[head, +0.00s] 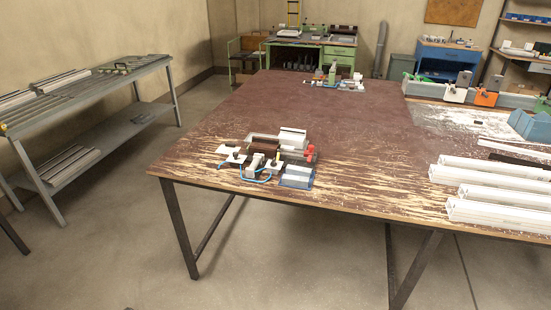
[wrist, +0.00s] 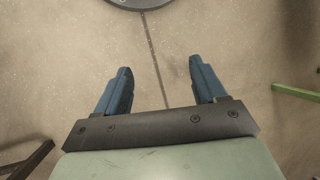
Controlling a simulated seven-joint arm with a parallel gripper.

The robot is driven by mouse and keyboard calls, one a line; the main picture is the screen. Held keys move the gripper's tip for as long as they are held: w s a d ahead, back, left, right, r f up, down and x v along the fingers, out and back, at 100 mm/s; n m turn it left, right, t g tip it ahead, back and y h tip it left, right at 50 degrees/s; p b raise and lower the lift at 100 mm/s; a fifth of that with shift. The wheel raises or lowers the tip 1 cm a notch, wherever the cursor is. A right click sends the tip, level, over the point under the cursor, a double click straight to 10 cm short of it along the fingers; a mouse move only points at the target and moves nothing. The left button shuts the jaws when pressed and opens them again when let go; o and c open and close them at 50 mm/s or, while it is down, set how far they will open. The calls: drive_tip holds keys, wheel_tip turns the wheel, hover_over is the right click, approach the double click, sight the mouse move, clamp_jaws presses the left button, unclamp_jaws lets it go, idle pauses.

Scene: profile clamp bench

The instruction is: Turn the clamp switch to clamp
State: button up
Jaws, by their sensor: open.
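A clamp fixture (head: 265,160) sits near the front left corner of the large worn table in the head view. It has a brown block, a white block, red parts on its right, blue hoses and a grey-blue plate in front. The clamp switch is too small to make out. A second, smaller fixture (head: 336,80) stands at the table's far edge. My gripper (wrist: 160,82) shows only in the wrist view, with two blue fingers apart and nothing between them. It points at bare floor, away from the fixture.
The table (head: 350,120) has a wide clear middle. White profiles (head: 497,190) lie at its right front. A grey metal rack (head: 95,100) stands at the left, with open floor between. The wrist view shows a green bar (wrist: 297,93) at right and a dark round edge (wrist: 140,3) at top.

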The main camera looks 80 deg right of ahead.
drive_tip(key=w+d+r+t, duration=0.1)
drive_tip(key=w+d+r, duration=0.35)
drive_tip(key=d, duration=0.25)
drive_tip(key=w+d+r+t+y, duration=0.1)
drive_tip(key=w+d+r, duration=0.35)
drive_tip(key=d, duration=0.35)
drive_tip(key=w+d+r+t, duration=0.2)
drive_tip(key=w+d+r, duration=0.2)
drive_tip(key=d+r, duration=0.25)
drive_tip(key=s+d+r+n+t, duration=0.1)
drive_tip(key=s+d+r+t, duration=0.15)
drive_tip(key=d+r, duration=1.2)
drive_tip(key=s+d+r+t, duration=0.1)
drive_tip(key=s+d+r, duration=0.2)
drive_tip(key=d+r, duration=1.2)
wheel_tip(320, 180, up, 10)
drive_tip(key=t+h, duration=0.2)
drive_tip(key=h, duration=0.2)
hover_over(274, 160)
drive_tip(key=s, duration=0.6)
drive_tip(key=shift+m+g, duration=0.3)
drive_tip(key=shift+g, duration=0.05)
drive_tip(key=x, duration=1.3)
drive_tip(key=shift+w+a+f, duration=0.15)
drive_tip(key=shift+w+f, duration=0.05)
drive_tip(key=shift+w, duration=0.05)
drive_tip(key=shift+c, duration=0.2)
